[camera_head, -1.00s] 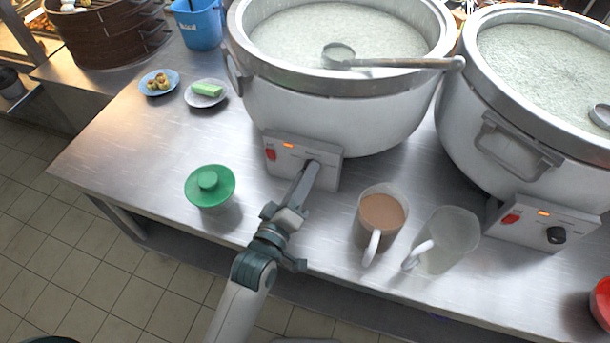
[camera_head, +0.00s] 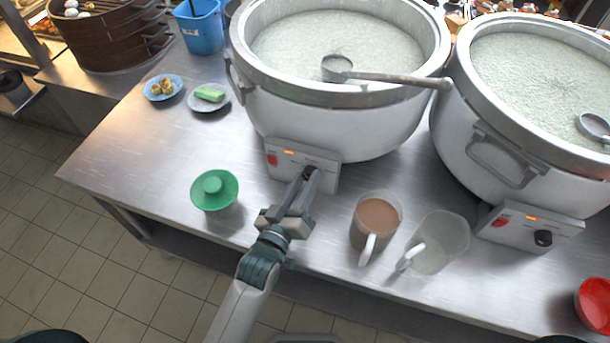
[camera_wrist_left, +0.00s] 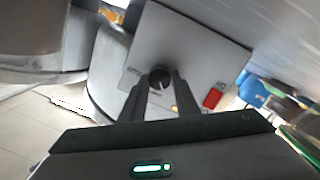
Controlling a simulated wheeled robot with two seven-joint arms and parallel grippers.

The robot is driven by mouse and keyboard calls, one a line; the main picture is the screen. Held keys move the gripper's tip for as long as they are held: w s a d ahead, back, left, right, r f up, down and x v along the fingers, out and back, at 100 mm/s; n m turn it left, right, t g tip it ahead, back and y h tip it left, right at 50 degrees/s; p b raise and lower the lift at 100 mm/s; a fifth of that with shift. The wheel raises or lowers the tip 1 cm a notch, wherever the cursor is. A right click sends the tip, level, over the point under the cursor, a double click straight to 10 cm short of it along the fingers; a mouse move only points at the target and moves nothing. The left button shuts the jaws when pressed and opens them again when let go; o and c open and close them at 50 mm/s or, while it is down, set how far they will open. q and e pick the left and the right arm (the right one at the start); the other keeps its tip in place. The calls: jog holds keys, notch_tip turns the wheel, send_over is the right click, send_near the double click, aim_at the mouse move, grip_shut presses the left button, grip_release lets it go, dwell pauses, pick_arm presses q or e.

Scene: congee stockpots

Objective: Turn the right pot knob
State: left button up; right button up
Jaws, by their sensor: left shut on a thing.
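The right pot (camera_head: 520,110) is full of pale congee. Its black knob (camera_head: 543,238) is on the control box at its base, with no gripper near it. The left pot (camera_head: 330,100) also holds congee, with a control box (camera_head: 275,165) below. My left gripper (camera_head: 308,175) is shut on the left pot's knob (camera_head: 311,173), which its fingers partly hide. In the left wrist view, the two fingertips (camera_wrist_left: 160,85) sit on either side of this round dark knob (camera_wrist_left: 159,75), near a red switch. My right gripper is not in view.
A brown-filled mug (camera_head: 376,222) and an empty clear mug (camera_head: 438,243) stand right of my left gripper. A ladle (camera_head: 400,79) lies across the left pot. A red bowl (camera_head: 594,303) is at the right edge.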

pick_arm(q)
jog(key=m+p, duration=0.2)
jog(key=m, duration=0.2)
jog(key=shift+r+y+p, duration=0.2)
jog(key=shift+y+p, duration=0.1)
jog(key=shift+p, duration=0.05)
jog(key=shift+d+f+m+p, duration=0.15)
jog(key=shift+m+p, duration=0.55)
jog(key=shift+m, duration=1.3)
jog(key=o, duration=1)
jog(key=shift+o, duration=0.2)
jog(key=shift+s, duration=0.1)
jog(key=b+v, duration=0.5)
jog(key=v, duration=1.2)
jog(key=shift+s+r, duration=0.15)
jog(key=shift+r, duration=0.1)
